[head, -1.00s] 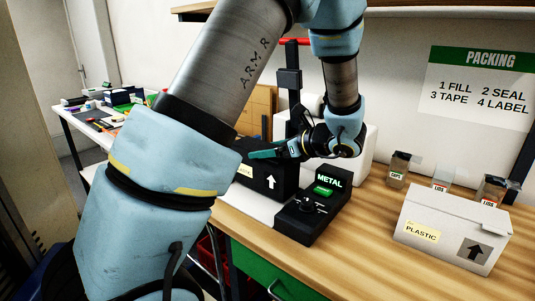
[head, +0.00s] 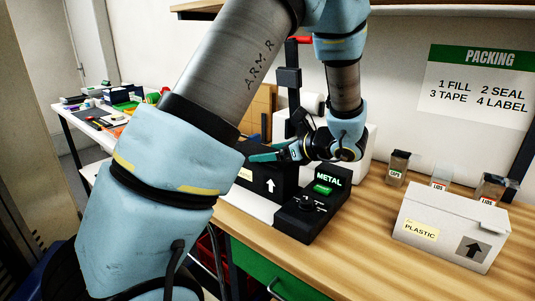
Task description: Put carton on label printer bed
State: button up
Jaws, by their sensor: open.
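A black carton (head: 262,187) with a white up arrow and a partly hidden pale label stands upright at the centre of the head view. It appears to sit on the white printer bed (head: 238,203), behind the black control box (head: 310,208), whose screen reads METAL. My gripper (head: 264,156) is open at the top of the black carton, with a teal finger showing. I cannot tell whether the finger touches it. My arm hides the carton's left part. A white carton (head: 438,234) marked PLASTIC, also with an up arrow, stands on the bench at the right.
Several small labelled bins (head: 398,168) stand along the back of the wooden bench (head: 360,225). A black post with a red top (head: 289,78) rises behind the black carton. A shelf (head: 410,10) hangs above. Bare bench lies between the control box and the white carton.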

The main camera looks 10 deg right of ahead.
jog(key=b+v, duration=0.1)
jog(key=v, duration=1)
jog(key=shift+s+b, duration=0.15)
jog(key=shift+b, duration=0.2)
jog(key=shift+d, duration=0.2)
